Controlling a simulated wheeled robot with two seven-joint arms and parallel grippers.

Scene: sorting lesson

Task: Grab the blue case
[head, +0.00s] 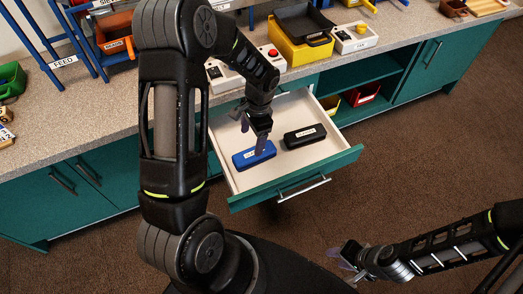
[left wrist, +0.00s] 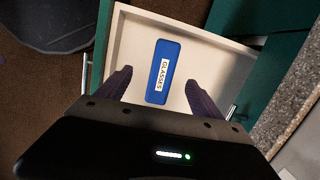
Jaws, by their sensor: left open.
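The blue case (head: 243,158) lies in the open drawer, on the left side of its floor. In the left wrist view the blue case (left wrist: 153,91) has a white label reading "GLASSES". My left gripper (head: 255,145) is over the blue case and partly covers it in the head view. In the left wrist view my left gripper (left wrist: 159,78) is open, with one finger on each side of the case and gaps between. My right gripper (head: 348,256) is low at the right, over the floor and away from the drawer; its jaws are unclear.
A black case (head: 305,135) with a pale label lies in the drawer, right of the blue one. The drawer (head: 327,166) is pulled out from a teal cabinet. The countertop (head: 100,118) holds a yellow bin (head: 297,50), button boxes and a blue rack. Brown floor lies in front.

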